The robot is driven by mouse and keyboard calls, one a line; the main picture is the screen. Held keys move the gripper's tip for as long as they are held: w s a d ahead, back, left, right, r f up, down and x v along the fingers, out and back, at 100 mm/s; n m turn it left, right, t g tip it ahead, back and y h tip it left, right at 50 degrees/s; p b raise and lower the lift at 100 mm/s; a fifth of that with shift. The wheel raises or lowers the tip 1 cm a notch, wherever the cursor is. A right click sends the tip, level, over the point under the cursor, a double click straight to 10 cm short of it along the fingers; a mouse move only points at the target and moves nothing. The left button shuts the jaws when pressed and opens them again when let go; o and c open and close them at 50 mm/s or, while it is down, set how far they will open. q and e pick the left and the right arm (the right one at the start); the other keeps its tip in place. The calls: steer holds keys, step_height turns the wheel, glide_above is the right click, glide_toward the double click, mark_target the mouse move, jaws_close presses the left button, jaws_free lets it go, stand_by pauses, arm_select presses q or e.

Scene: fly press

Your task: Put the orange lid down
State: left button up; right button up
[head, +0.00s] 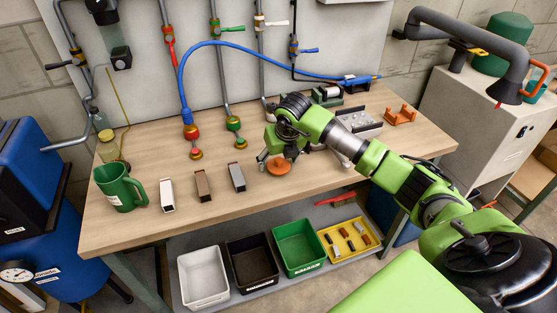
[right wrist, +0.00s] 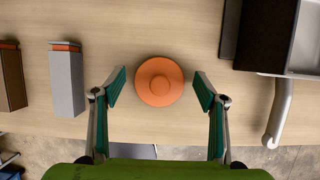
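The orange lid (head: 279,167) is a round disc with a raised centre and appears to lie flat on the wooden workbench (head: 300,184), near its front edge. In the right wrist view the lid (right wrist: 160,81) sits between the two green-padded fingertips, with a gap on each side. My right gripper (head: 275,158) is open just above the bench at the lid, holding nothing; its spread fingers also show in the right wrist view (right wrist: 160,90). The gripper and wrist partly cover the bench behind the lid in the head view. My left gripper is not in view.
Left of the lid stand a grey block (head: 237,177), a brown block (head: 202,185) and a white block (head: 167,194), then a green jug (head: 119,188). A grey metal fixture (head: 350,125) is behind right. Bins, including a green one (head: 298,247), sit below the front edge.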

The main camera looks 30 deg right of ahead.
steer(key=shift+r, duration=0.1)
steer(key=shift+r, duration=0.2)
steer(key=b+v, duration=0.1)
steer(key=v, duration=1)
steer(key=shift+r+b, duration=0.35)
steer(key=shift+b, duration=0.05)
steer(key=shift+s, duration=0.15)
